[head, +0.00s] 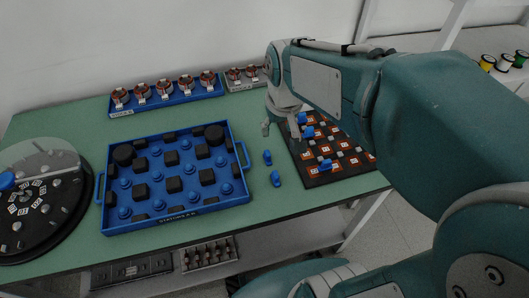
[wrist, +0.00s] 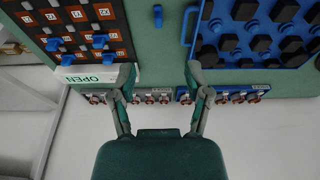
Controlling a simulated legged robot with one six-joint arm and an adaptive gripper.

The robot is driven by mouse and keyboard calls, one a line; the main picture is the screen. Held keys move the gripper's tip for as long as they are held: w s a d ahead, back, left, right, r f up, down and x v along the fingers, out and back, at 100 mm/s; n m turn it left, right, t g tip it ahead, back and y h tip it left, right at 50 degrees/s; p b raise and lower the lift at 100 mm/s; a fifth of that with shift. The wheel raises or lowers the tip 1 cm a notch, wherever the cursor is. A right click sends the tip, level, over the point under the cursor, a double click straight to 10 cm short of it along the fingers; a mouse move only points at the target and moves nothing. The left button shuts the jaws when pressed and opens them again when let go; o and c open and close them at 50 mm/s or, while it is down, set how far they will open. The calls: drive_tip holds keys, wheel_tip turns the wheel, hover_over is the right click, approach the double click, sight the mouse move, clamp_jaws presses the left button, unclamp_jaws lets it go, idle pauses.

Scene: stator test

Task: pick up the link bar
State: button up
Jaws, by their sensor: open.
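My gripper (wrist: 160,78) is open and empty in the wrist view, with its two fingers spread apart. In the head view my gripper (head: 284,122) hangs over the table by the left edge of the dark board. Two small blue pieces (head: 267,157) (head: 276,178) lie on the green table between the blue tray and that board. One blue piece (wrist: 157,15) shows in the wrist view beyond the gap between the fingers, apart from them. I cannot tell for sure which thing is the link bar.
A blue tray (head: 246,157) holds black blocks and blue round parts. The dark board (head: 317,180) has orange-brown squares and blue pieces. Racks with copper-coloured coils (head: 166,100) stand at the back. A round black disc (head: 75,223) is at the left. The green table (head: 300,203) has free room in front.

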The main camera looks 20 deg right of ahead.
sight(267, 152)
drive_tip(key=w+f+g, duration=0.1)
drive_tip(key=w+f, duration=0.5)
drive_tip(key=f, duration=0.1)
drive_tip(key=w+f+g, duration=0.1)
drive_tip(key=w+f, duration=0.2)
drive_tip(key=shift+d+f+g, duration=0.1)
drive_tip(key=shift+f+g, duration=0.1)
drive_tip(key=shift+g, duration=0.1)
wheel_tip(267, 152, down, 11)
drive_tip(key=shift+d+r, duration=0.1)
drive_tip(key=shift+r, duration=0.05)
clamp_jaws()
